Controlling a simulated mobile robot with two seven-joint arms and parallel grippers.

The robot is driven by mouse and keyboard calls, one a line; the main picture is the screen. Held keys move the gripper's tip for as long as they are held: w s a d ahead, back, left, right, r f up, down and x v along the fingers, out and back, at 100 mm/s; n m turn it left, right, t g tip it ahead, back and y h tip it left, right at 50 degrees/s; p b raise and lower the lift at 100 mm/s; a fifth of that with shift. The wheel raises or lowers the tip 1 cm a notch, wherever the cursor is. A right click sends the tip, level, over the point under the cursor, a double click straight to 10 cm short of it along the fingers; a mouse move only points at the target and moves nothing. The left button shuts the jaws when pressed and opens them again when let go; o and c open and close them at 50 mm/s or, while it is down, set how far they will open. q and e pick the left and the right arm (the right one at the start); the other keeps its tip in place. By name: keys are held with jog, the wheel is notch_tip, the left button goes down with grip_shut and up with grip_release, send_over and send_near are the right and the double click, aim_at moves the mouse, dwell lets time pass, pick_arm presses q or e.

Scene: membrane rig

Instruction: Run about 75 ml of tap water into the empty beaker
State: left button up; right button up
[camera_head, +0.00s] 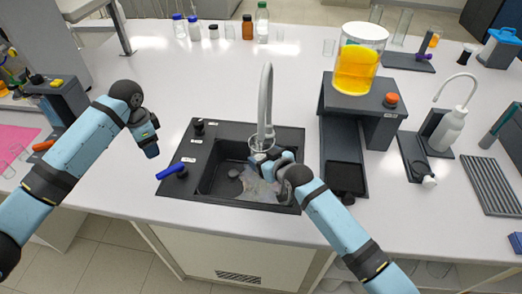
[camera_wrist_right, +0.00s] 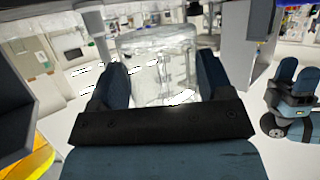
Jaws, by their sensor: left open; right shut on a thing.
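My right gripper (camera_head: 272,160) is shut on a clear glass beaker (camera_head: 261,145) and holds it over the sink (camera_head: 218,160), under the spout of the tall grey tap (camera_head: 265,100). The beaker also shows between the two fingers in the right wrist view (camera_wrist_right: 158,65); its water level cannot be made out. A blue lever (camera_head: 170,171) sits on the sink's left edge. My left gripper (camera_head: 151,143) is open and empty, above the counter to the left of the sink and apart from the lever. A pale glassy patch lies in the basin below the beaker; I cannot tell whether it is water.
Right of the sink stands a dark stand (camera_head: 355,107) with a jar of orange liquid (camera_head: 357,65). A wash bottle (camera_head: 447,130) and a grey rack (camera_head: 487,185) are further right. Bottles (camera_head: 248,28) line the back. The counter left of the sink is clear.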

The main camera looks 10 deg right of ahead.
jog(key=shift+s+d, duration=0.1)
dwell(0.8)
jog(key=s+d, duration=0.3)
jog(key=s, duration=0.3)
jog(key=shift+s, duration=0.35)
